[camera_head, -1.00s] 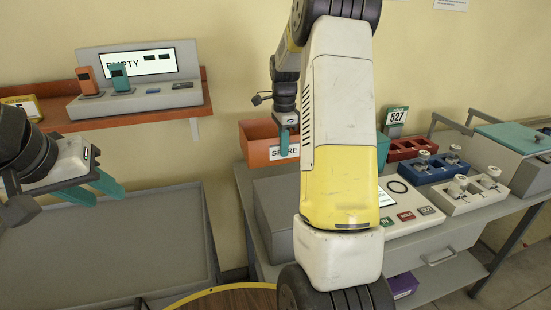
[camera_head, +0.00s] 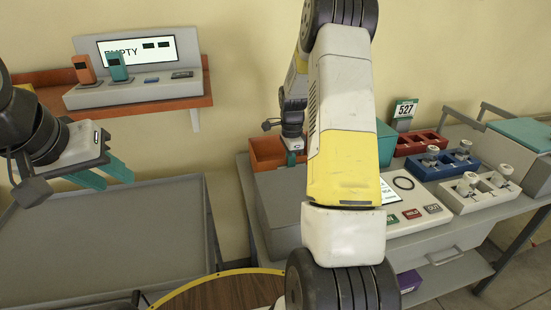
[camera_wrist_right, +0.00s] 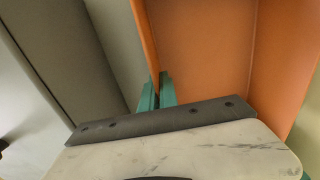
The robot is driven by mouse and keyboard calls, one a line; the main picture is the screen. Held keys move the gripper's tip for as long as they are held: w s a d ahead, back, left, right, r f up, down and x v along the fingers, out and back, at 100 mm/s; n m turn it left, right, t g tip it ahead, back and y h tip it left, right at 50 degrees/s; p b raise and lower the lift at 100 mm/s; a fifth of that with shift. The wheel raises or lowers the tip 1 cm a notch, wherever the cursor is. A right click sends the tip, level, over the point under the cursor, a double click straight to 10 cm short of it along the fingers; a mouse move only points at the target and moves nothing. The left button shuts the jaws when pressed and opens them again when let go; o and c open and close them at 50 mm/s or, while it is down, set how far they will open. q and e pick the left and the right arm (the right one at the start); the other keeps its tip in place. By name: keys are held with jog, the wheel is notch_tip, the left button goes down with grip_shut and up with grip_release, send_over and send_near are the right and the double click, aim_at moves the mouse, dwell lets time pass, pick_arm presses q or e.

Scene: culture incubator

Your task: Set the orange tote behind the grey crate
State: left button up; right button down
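The orange tote (camera_head: 264,150) is at the back of the right-hand bench, behind the grey crate (camera_head: 280,196), which hides its lower part. I cannot tell whether its base rests on the bench. My right gripper (camera_head: 292,158) points down at the tote's near wall. In the right wrist view, its teal fingers (camera_wrist_right: 157,92) are close together on the wall of the tote (camera_wrist_right: 205,45), and the grey crate (camera_wrist_right: 62,50) appears at the left. My left gripper (camera_head: 106,176) is open and empty, above the grey tray table at left.
The bench also holds a control panel (camera_head: 412,205), red (camera_head: 418,143), blue (camera_head: 437,166) and white (camera_head: 482,192) racks, and a sign reading 527 (camera_head: 404,109). An orange shelf (camera_head: 150,107) carries a display station. The grey tray table (camera_head: 130,235) is bare.

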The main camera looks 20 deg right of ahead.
jog(key=shift+f, duration=0.2)
jog(key=c, duration=1.6)
grip_release()
jog(key=shift+c, duration=0.2)
notch_tip(320, 180, up, 12)
jog(key=s+a+r+n+t+y, duration=0.1)
jog(key=s+a+r+n+t, duration=0.1)
jog(key=s+a+r+n, duration=0.3)
jog(key=s+a+r+n+t, duration=0.1)
jog(key=s+a+r+n, duration=0.25)
jog(key=s+r, duration=0.4)
jog(key=s+a+r+n+t+y, duration=0.1)
jog(key=s+a+n+t, duration=0.2)
jog(key=s+a+n, duration=0.3)
jog(key=s+n, duration=0.4)
jog(key=s, duration=0.4)
jog(key=shift+r+n, duration=0.15)
jog(key=shift+n, duration=0.2)
